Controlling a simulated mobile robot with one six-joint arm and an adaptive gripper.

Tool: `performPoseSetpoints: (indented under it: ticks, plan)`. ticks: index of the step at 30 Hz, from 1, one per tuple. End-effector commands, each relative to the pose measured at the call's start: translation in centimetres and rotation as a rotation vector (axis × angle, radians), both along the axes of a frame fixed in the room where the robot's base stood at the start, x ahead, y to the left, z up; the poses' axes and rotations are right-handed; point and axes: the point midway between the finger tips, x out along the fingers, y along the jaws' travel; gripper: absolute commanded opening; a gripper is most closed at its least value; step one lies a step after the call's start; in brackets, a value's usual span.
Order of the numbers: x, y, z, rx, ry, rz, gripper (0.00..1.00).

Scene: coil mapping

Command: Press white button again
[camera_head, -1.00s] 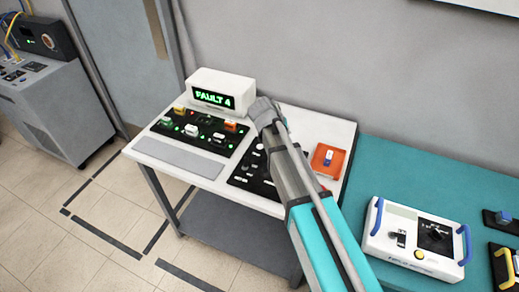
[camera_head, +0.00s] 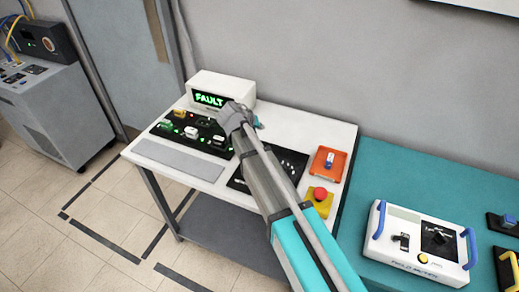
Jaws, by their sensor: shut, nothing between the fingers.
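A black panel (camera_head: 163,133) with several coloured buttons and small green lights lies on the white table. A white button (camera_head: 191,132) sits near its middle, and another white button (camera_head: 218,140) sits to the right. A green button (camera_head: 166,123) and a yellow one (camera_head: 180,113) are at the left. My gripper (camera_head: 237,117) is shut and empty over the panel's right end. It hides the back right part of the panel; whether it touches anything cannot be told. Behind, a white display box (camera_head: 222,82) shows "FAULT" in green.
A second black panel (camera_head: 290,160) lies partly under my arm. A red emergency button (camera_head: 319,194) on a yellow base and an orange block (camera_head: 327,161) are to its right. A white meter box (camera_head: 418,247) stands on the teal table (camera_head: 390,167).

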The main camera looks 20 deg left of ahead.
Motion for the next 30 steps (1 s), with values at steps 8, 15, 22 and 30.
performPoseSetpoints:
  ticks: [8, 15, 22, 30]
  plan:
    - [0.0, 0.0, -1.7, 0.0, 0.001, -0.001, 0.0]
    - [0.0, -0.1, -3.7, 0.0, 0.001, -0.001, 0.0]
    - [0.1, -0.1, -5.6, 0.0, 0.001, -0.001, 0.0]
    - [0.1, -0.1, -7.6, 0.0, 0.0, -0.002, 0.0]
